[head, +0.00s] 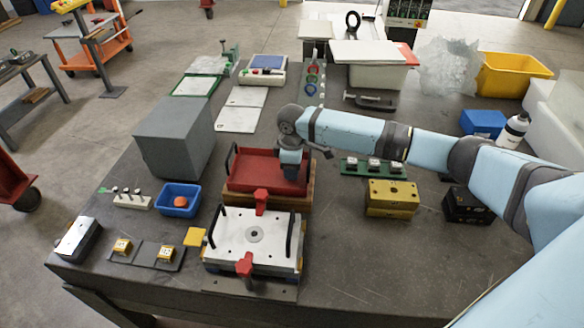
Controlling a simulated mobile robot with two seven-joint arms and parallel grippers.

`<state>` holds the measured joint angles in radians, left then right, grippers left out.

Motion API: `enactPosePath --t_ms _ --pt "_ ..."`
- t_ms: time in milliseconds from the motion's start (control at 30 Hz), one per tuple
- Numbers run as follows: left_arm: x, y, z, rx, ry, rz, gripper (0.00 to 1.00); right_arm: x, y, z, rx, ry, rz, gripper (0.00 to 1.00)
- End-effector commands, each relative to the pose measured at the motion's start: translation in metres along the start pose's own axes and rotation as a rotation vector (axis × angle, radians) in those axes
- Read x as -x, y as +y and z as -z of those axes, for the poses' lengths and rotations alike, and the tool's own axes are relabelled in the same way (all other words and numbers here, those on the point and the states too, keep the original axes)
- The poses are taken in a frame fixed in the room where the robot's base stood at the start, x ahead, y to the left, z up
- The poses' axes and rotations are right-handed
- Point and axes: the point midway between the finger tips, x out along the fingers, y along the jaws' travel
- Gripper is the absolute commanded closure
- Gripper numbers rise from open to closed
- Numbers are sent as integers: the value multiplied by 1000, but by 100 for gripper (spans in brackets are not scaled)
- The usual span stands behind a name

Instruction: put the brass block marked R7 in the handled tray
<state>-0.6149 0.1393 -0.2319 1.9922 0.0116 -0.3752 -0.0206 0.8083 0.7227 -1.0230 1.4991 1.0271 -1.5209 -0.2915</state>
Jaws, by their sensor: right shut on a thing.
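The red tray (262,183) with black handles at its sides sits on a brown base at the middle of the table. My right gripper (290,174) points down over the tray's right part. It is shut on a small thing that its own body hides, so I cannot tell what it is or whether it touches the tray. Two small brass blocks, a left one (122,247) and a right one (166,253), stand on a dark plate at the front left. Their marks are too small to read. My left gripper is not in view.
A white plate (230,235) with black handles and red clamps stands just in front of the tray. A grey box (173,140) and a blue bin (178,198) are to its left. A yellow block (392,197) is to its right. The front right tabletop is clear.

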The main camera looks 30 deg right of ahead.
Motion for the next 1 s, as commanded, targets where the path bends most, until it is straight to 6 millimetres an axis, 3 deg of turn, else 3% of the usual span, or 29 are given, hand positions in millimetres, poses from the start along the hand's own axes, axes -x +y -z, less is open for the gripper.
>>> enactPosePath --t_ms 367,400,500,833,1000 --pt "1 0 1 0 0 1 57 -6 0 0 0 1 0 96" --pt "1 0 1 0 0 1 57 -7 0 0 0 1 0 62" --pt "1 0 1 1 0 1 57 -7 0 0 0 1 0 39" --pt "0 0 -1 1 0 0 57 -4 0 0 0 1 -1 39" --pt "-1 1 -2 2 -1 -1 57 19 1 1 0 4 -3 39"
